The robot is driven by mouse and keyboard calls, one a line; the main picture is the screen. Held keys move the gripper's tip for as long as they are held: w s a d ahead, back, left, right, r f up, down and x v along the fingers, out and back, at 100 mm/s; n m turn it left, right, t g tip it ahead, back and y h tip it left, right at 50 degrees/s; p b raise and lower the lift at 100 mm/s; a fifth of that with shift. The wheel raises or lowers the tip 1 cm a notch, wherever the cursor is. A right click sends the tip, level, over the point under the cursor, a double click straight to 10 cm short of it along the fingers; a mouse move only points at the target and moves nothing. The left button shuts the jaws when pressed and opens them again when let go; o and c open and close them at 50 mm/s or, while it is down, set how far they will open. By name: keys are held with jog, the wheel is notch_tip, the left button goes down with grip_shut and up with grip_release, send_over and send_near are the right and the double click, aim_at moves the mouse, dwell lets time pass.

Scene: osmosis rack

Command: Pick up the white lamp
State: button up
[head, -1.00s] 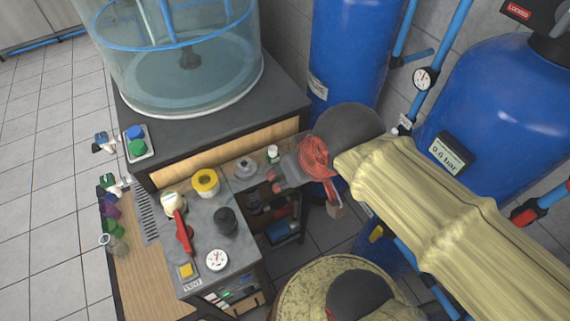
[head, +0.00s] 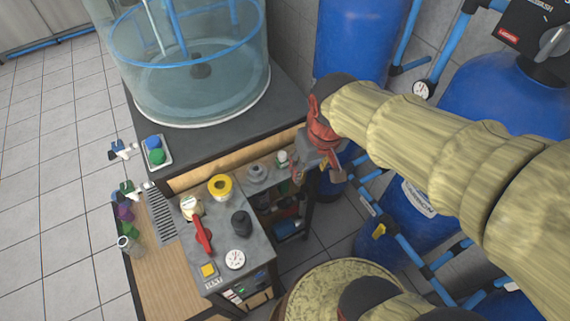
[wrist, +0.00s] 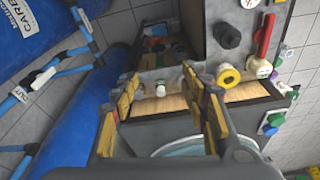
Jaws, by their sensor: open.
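A small white, capped object (head: 282,158) stands on the grey shelf beside the dark-topped stand. In the wrist view the white object (wrist: 161,90) shows between my fingers and beyond them. A cream-white rounded piece (head: 191,207) sits by a red lever on the grey panel; it also shows in the wrist view (wrist: 259,68). I cannot tell for certain which of these is the white lamp. My gripper (head: 314,172) is open and empty, just right of the capped object. In the wrist view its fingers (wrist: 160,76) are spread apart.
A grey round piece (head: 257,173) stands left of the capped object. The panel holds a yellow ring (head: 220,187), a black knob (head: 241,223) and a gauge (head: 235,259). A clear tank (head: 190,80) stands behind; blue tanks (head: 352,50) stand right.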

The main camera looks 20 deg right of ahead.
jog(key=w+f+g+p, duration=0.3)
jog(key=w+f+p, duration=0.1)
jog(key=w+p, duration=0.45)
jog(key=n+p, duration=0.4)
jog(key=p, duration=0.2)
send_over(282, 153)
jog(key=shift+t, duration=0.3)
jog(key=f, duration=1.2)
jog(key=shift+s+f, duration=0.2)
jog(key=shift+f, duration=0.05)
jog(key=shift+f+p, duration=0.65)
jog(key=shift+f, duration=3.1)
jog(key=shift+c, duration=0.5)
jog(key=c, duration=0.7)
jog(key=shift+c, duration=0.7)
jog(key=shift+w+r, duration=0.1)
jog(key=shift+r, duration=0.1)
